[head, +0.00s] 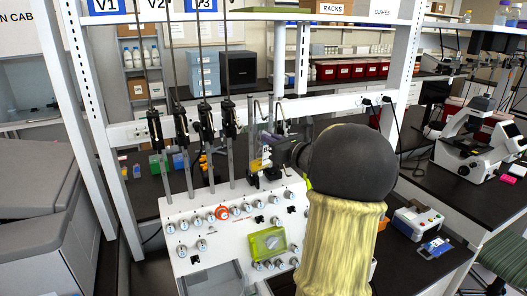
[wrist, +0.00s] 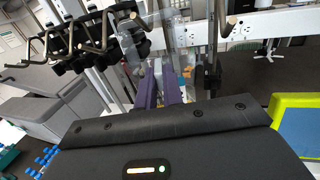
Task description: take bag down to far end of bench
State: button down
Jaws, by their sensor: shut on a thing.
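A clear bag (wrist: 181,52) shows in the wrist view just beyond the purple fingers of my gripper (wrist: 160,88), which is shut on it. In the head view my gripper (head: 272,150) is at the right side of the white processor's hanging rods, near two metal hooks (head: 268,108). The bag is small and hard to make out there, and my dark wrist covers part of it. I cannot tell whether the bag still touches a hook. The dark bench (head: 400,246) runs right of the processor.
The white processor panel (head: 215,252) with several round knobs and a yellow-green screen (head: 267,243) stands below my gripper. Black clamps on rods (head: 205,125) hang to the left. A small white device (head: 417,222) and blue item (head: 434,248) sit on the right bench. White uprights frame the area.

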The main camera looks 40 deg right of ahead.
dwell(0.6)
jog(key=shift+s+a+r+b, duration=0.1)
jog(key=shift+s+r+b, duration=0.2)
jog(key=shift+r, duration=0.35)
jog(key=shift+w, duration=0.1)
jog(key=shift+s+a+r+b, duration=0.15)
jog(key=shift+s+r+b, duration=0.15)
jog(key=shift+s+r, duration=0.5)
jog(key=shift+f, duration=0.15)
jog(key=shift+s+a+r+b, duration=0.15)
jog(key=shift+s+b, duration=0.2)
jog(key=shift+s, duration=0.3)
jog(key=shift+s+a+r+b, duration=0.15)
jog(key=shift+s+b, duration=0.2)
jog(key=shift+s, duration=0.25)
